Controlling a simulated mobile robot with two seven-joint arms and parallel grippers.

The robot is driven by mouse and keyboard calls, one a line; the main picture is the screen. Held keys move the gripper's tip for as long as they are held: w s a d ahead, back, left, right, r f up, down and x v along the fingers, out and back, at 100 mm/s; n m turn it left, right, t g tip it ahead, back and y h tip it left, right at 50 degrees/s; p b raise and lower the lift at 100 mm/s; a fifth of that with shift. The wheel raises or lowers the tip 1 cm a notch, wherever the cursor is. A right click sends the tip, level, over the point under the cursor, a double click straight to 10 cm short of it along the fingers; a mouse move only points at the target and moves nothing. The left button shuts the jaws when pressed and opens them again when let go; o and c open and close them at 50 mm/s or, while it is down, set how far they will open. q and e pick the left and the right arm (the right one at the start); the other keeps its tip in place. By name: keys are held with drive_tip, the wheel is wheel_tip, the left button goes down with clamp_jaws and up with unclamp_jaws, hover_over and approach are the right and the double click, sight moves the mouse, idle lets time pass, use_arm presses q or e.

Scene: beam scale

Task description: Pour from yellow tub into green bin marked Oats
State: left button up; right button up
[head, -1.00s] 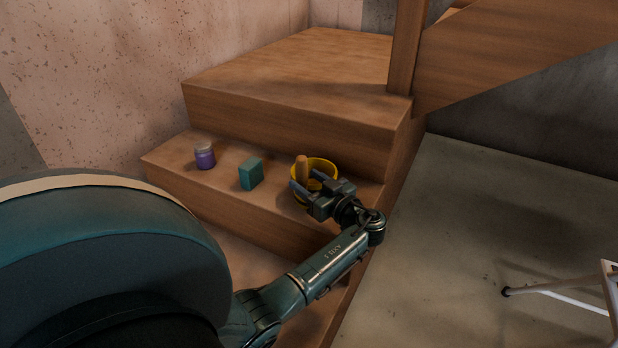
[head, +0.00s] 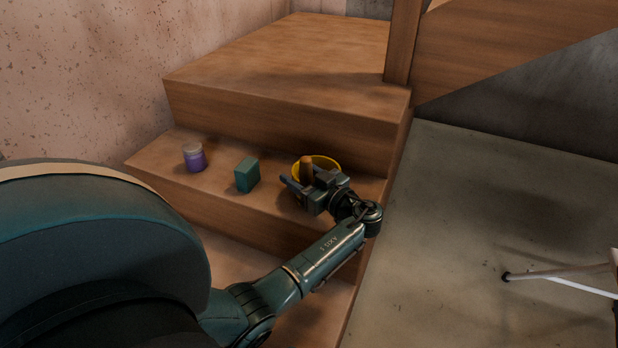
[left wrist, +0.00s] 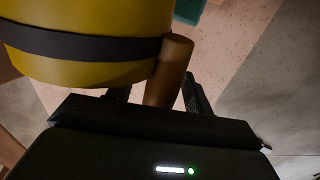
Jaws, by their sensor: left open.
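The yellow tub (head: 330,162) stands on the lower wooden step, near its right end. Its brown handle (head: 306,166) points up beside the rim. In the left wrist view the tub (left wrist: 90,63) fills the upper left, with a dark band around it. The handle (left wrist: 168,78) lies between the two fingers there. My left gripper (head: 306,183) is open around the handle and hides part of the tub. The tub's contents are hidden. No green bin marked Oats can be made out. My right gripper is not in view.
A purple jar with a pale lid (head: 194,157) and a teal block (head: 247,175) stand left of the tub on the same step. A higher step (head: 290,65) rises behind. White metal legs (head: 560,277) stand on the floor at right.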

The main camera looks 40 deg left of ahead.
use_arm(q)
drive_tip(key=shift+c, duration=0.4)
clamp_jaws()
idle(0.4)
